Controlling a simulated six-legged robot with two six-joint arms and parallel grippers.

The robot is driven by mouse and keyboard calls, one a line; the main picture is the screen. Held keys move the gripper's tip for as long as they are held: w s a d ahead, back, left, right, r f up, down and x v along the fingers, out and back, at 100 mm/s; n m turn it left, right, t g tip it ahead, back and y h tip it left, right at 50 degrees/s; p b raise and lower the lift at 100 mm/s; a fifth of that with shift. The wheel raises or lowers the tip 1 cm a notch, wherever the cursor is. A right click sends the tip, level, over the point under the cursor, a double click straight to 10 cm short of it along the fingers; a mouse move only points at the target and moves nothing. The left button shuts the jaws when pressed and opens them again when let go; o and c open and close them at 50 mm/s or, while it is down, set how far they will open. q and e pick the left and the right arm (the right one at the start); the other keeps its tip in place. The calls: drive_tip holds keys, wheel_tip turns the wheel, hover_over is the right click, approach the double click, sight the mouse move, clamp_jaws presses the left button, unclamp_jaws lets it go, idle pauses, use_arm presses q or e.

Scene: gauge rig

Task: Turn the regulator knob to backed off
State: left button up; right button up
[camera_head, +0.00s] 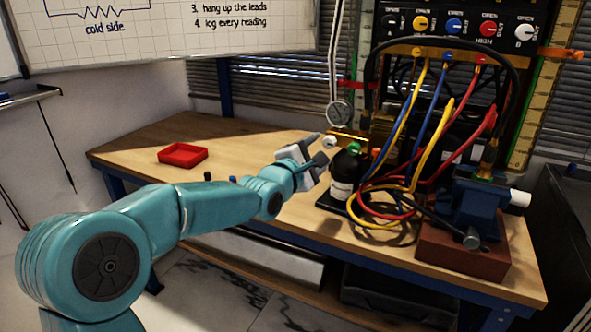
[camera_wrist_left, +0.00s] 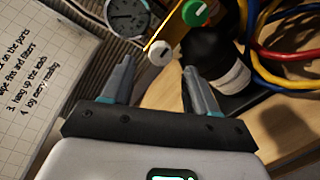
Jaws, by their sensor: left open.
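My left gripper (camera_head: 319,149) is open and reaches over the bench towards a small white round knob (camera_head: 329,142) at the end of a brass bar (camera_head: 348,139). In the left wrist view the white knob (camera_wrist_left: 160,52) shows just beyond and between the two open fingertips (camera_wrist_left: 159,68), and no finger visibly touches it. A dark mark shows on its face. A round dial gauge (camera_wrist_left: 127,18) is up and left of it. A green knob (camera_wrist_left: 197,12) is up and right. I cannot tell for sure which knob is the regulator's. My right gripper is not in view.
A black bottle (camera_head: 345,172) stands close beside the gripper. Looped yellow, red and blue hoses (camera_head: 428,160) hang to its right. A blue vise (camera_head: 470,207) sits at the bench's right end. A red tray (camera_head: 183,154) lies on the left, with bare bench around it.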

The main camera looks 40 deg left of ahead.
use_arm(q)
drive_tip(key=s+d, duration=0.1)
drive_tip(key=s, duration=1)
drive_tip(key=shift+d, duration=0.3)
